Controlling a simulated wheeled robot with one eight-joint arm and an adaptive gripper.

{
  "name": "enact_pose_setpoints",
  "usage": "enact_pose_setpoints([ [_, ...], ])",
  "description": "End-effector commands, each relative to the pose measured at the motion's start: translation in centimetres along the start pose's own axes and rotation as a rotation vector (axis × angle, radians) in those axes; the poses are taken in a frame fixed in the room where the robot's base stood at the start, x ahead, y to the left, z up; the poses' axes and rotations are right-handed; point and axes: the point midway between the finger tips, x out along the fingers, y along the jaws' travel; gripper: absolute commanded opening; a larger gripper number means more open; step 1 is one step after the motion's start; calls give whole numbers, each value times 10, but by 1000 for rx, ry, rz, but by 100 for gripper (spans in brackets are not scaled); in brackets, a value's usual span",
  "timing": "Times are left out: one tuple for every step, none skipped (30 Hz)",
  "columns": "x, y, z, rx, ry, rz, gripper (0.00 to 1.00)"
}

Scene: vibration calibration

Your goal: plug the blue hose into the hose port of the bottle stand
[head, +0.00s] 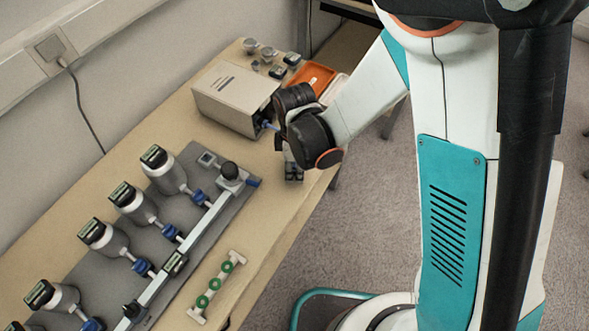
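The bottle stand (226,212) lies on the table at lower left: a grey plate with a metal rail and several white bottles with dark-topped caps and blue fittings. At its upper right end are a black knob (229,170) and a short blue fitting (253,182); I cannot tell for sure that this is the hose port. A small piece of blue hose (268,125) shows at the front of the beige box, beside my gripper. My gripper (279,142) is at the box's right, mostly hidden by my wrist. I cannot see whether its fingers hold the hose.
The beige box (232,92) stands at the back of the table (160,122). Small metal weights (250,47), dark blocks and an orange tray (312,77) are behind it. A dark block (293,170) lies below my wrist. A white rack with green rings (216,284) lies near the front edge.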

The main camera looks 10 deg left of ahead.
Motion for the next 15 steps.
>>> enact_pose_setpoints([
  [0,0,0,0,0,0,38],
  [0,0,0,0,0,0,38],
  [0,0,0,0,0,0,38],
  [0,0,0,0,0,0,38],
  [0,0,0,0,0,0,38],
  [0,0,0,0,0,0,29],
  [0,0,0,0,0,0,22],
  [0,0,0,0,0,0,15],
  [0,0,0,0,0,0,6],
  [0,0,0,0,0,0,0],
  [0,0,0,0,0,0,0],
  [0,0,0,0,0,0,0],
  [0,0,0,0,0,0,0],
  [0,0,0,0,0,0,0],
  [0,0,0,0,0,0,0],
])
